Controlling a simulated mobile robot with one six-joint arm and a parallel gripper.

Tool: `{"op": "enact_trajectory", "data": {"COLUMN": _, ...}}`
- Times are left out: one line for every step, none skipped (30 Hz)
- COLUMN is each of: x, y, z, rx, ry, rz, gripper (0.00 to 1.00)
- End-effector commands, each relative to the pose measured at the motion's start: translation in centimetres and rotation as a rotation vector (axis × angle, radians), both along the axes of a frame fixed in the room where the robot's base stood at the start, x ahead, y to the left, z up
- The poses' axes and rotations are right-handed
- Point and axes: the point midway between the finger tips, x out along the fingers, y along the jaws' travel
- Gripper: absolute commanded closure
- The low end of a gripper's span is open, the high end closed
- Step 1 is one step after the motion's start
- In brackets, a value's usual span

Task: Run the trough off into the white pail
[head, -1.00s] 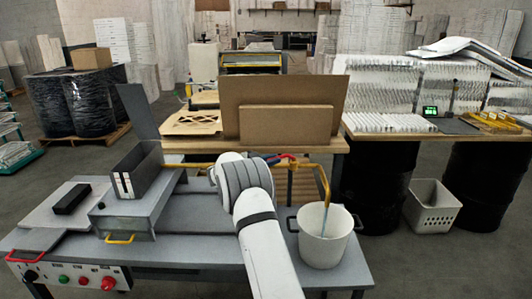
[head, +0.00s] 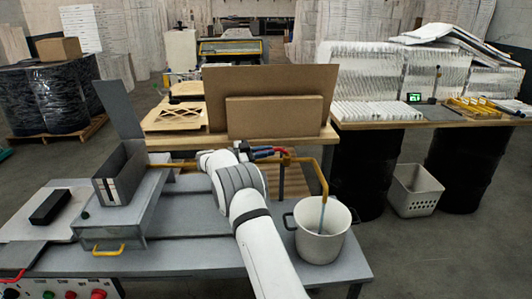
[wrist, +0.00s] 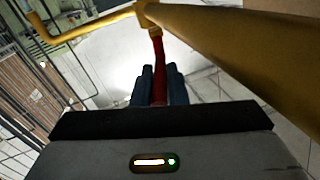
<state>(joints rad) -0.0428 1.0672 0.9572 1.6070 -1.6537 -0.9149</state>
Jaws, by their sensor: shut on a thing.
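The trough (head: 132,182), an open dark grey box on a grey stand, is at left in the head view. A yellow pipe (head: 304,160) runs right from its side, passing behind my arm, and bends down over the white pail (head: 321,240). A thin bluish stream (head: 322,217) falls from its spout into the pail. My gripper (head: 262,152) is shut on the red lever (head: 280,149) at the pipe. The wrist view shows the blue fingers (wrist: 154,86) around the red lever (wrist: 157,55) below the yellow pipe (wrist: 235,40). The pail's liquid level is hidden.
A black block (head: 50,207) lies on the bench's left. A yellow handle (head: 108,249) is on the stand's front. Brown boards (head: 270,100) stand on a table behind. A white basket (head: 415,190) is on the floor at right.

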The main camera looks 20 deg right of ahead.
Motion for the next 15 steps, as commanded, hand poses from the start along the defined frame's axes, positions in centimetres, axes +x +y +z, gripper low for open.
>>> {"op": "enact_trajectory", "data": {"x": -0.17, "y": 0.43, "z": -0.48, "rx": 0.006, "ry": 0.008, "rz": -0.005, "gripper": 1.0}}
{"op": "enact_trajectory", "data": {"x": -0.15, "y": 0.55, "z": -0.51, "rx": 0.006, "ry": 0.008, "rz": -0.003, "gripper": 1.0}}
{"op": "enact_trajectory", "data": {"x": -0.13, "y": 0.7, "z": -0.55, "rx": 0.007, "ry": 0.009, "rz": -0.002, "gripper": 1.0}}
{"op": "enact_trajectory", "data": {"x": -0.12, "y": 0.79, "z": -0.57, "rx": 0.008, "ry": 0.009, "rz": -0.001, "gripper": 0.85}}
{"op": "enact_trajectory", "data": {"x": -0.11, "y": 0.84, "z": -0.58, "rx": 0.008, "ry": 0.01, "rz": 0.0, "gripper": 0.82}}
{"op": "enact_trajectory", "data": {"x": -0.08, "y": 0.89, "z": -0.57, "rx": 0.007, "ry": 0.009, "rz": 0.001, "gripper": 0.79}}
{"op": "enact_trajectory", "data": {"x": -0.05, "y": 0.91, "z": -0.53, "rx": 0.007, "ry": 0.009, "rz": 0.002, "gripper": 0.76}}
{"op": "enact_trajectory", "data": {"x": -0.04, "y": 0.92, "z": -0.51, "rx": 0.006, "ry": 0.008, "rz": 0.003, "gripper": 0.74}}
{"op": "enact_trajectory", "data": {"x": -0.02, "y": 0.93, "z": -0.48, "rx": 0.006, "ry": 0.008, "rz": 0.004, "gripper": 0.71}}
{"op": "enact_trajectory", "data": {"x": 0.0, "y": 0.93, "z": -0.47, "rx": 0.005, "ry": 0.007, "rz": 0.005, "gripper": 0.68}}
{"op": "enact_trajectory", "data": {"x": 0.0, "y": 0.94, "z": -0.46, "rx": 0.005, "ry": 0.007, "rz": 0.005, "gripper": 0.66}}
{"op": "enact_trajectory", "data": {"x": 0.02, "y": 0.94, "z": -0.43, "rx": 0.005, "ry": 0.007, "rz": 0.006, "gripper": 0.66}}
{"op": "enact_trajectory", "data": {"x": 0.03, "y": 0.95, "z": -0.42, "rx": 0.005, "ry": 0.006, "rz": 0.006, "gripper": 0.66}}
{"op": "enact_trajectory", "data": {"x": 0.03, "y": 0.95, "z": -0.4, "rx": 0.005, "ry": 0.006, "rz": 0.006, "gripper": 0.66}}
{"op": "enact_trajectory", "data": {"x": 0.04, "y": 0.97, "z": -0.39, "rx": 0.005, "ry": 0.006, "rz": 0.007, "gripper": 0.66}}
